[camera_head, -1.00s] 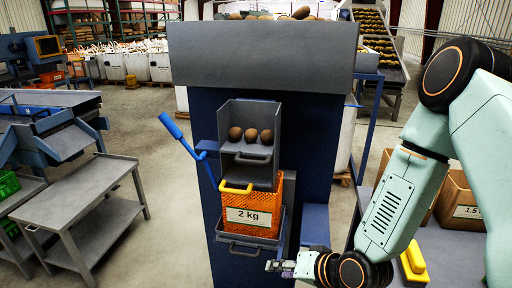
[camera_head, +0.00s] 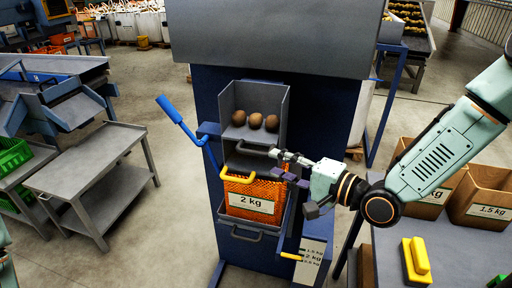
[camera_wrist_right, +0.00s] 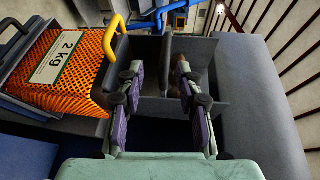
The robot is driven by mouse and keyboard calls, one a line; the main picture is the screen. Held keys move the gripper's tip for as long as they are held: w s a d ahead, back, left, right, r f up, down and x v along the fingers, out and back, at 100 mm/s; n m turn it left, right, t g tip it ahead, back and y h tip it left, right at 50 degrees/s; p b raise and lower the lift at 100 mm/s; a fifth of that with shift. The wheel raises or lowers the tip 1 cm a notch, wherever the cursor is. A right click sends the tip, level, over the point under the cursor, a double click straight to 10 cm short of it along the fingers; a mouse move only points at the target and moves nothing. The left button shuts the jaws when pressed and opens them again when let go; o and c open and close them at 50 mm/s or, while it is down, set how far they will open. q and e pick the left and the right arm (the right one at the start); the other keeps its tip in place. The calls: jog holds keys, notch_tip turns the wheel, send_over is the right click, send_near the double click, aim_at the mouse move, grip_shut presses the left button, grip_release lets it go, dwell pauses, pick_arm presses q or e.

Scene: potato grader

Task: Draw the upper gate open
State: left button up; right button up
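The upper gate shows as a grey handle (camera_head: 254,150) on a dark plate (camera_head: 247,162), under a grey chute (camera_head: 232,104) holding three potatoes (camera_head: 255,121). My right gripper (camera_head: 283,158) is at the right end of this handle. In the right wrist view, my right gripper (camera_wrist_right: 160,72) has its fingers apart, with the dark handle (camera_wrist_right: 167,62) between them, nearer the right finger. I cannot tell whether a finger touches it. My left gripper is out of view.
A blue lever (camera_head: 170,109) sticks out left. Cardboard boxes (camera_head: 483,192) and a yellow block (camera_head: 415,260) stand on the right table (camera_head: 452,252).

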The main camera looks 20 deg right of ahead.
aim_at(255, 154)
jog(key=shift+d+r+m, duration=0.15)
jog(key=shift+d+m, duration=0.05)
jog(key=shift+m, duration=0.1)
jog(key=shift+w+m+y, duration=0.3)
jog(key=shift+m, duration=0.2)
jog(key=shift+a+b+x, duration=0.15)
jog(key=shift+b+x, duration=0.15)
jog(key=shift+x, duration=1)
jog(key=shift+a+b+x, duration=0.15)
jog(key=shift+b+x, duration=0.1)
jog(key=shift+x, duration=1.05)
jog(key=shift+w+a+r, duration=0.15)
jog(key=shift+w+a, duration=0.05)
jog(key=shift+a, duration=0.35)
jog(key=shift+w+a, duration=0.15)
jog(key=shift+w, duration=0.65)
jog(key=shift+s+a, duration=0.1)
jog(key=shift+s, duration=0.05)
jog(key=shift+c, duration=0.4)
jog(key=shift+s, duration=0.1)
jog(key=shift+c, duration=0.8)
jog(key=shift+d, duration=0.2)
jog(key=c, duration=0.4)
grip_shut()
jog(key=shift+a, duration=0.1)
